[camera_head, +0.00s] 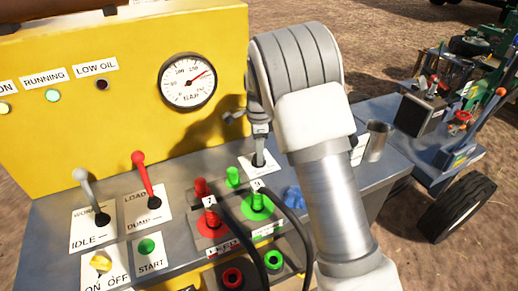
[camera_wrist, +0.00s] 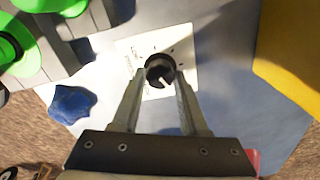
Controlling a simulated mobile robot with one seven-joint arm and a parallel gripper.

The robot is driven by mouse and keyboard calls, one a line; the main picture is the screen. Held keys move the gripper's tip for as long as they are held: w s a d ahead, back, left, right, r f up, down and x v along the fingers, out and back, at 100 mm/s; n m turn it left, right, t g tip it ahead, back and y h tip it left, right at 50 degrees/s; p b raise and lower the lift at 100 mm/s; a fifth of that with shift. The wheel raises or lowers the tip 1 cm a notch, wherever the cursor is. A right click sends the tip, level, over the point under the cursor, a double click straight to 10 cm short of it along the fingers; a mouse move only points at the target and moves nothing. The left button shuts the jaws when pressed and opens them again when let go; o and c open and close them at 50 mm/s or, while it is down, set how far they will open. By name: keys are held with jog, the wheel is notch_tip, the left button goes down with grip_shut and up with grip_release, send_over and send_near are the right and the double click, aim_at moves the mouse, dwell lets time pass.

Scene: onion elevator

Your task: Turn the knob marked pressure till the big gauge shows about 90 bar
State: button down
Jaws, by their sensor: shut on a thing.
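The big round gauge (camera_head: 188,81), marked BAR, is on the yellow panel in the head view. Its red needle points to the upper right, on the high side of the scale; the exact value is too small to read. In the wrist view a black knob (camera_wrist: 157,66) with a white pointer mark stands on a white scale plate (camera_wrist: 185,53). The plate's lettering is too blurred to read. My gripper (camera_wrist: 160,77) is shut on this knob, one finger on each side.
Left of my gripper stand red coupling 7 (camera_head: 209,217) and green coupling 9 (camera_head: 257,207) with black hoses. A blue star knob (camera_head: 293,196) is close by. Two levers (camera_head: 147,178) stand further left. A metal cup (camera_head: 377,141) is at the right edge.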

jog(key=n+p, duration=0.1)
jog(key=n, duration=0.2)
jog(key=shift+r+n, duration=0.1)
jog(key=shift+n, duration=0.3)
jog(key=n+p, duration=0.1)
jog(key=n, duration=0.2)
jog(key=shift+n, duration=0.3)
jog(key=n+p, duration=0.1)
jog(key=n, duration=0.5)
jog(key=n+p, duration=0.1)
jog(key=n, duration=0.6)
jog(key=shift+n, duration=0.3)
jog(key=n+p, duration=0.1)
jog(key=n, duration=0.5)
jog(key=shift+p, duration=0.3)
jog(key=shift+n, duration=0.3)
jog(key=shift+c, duration=2.1)
grip_release()
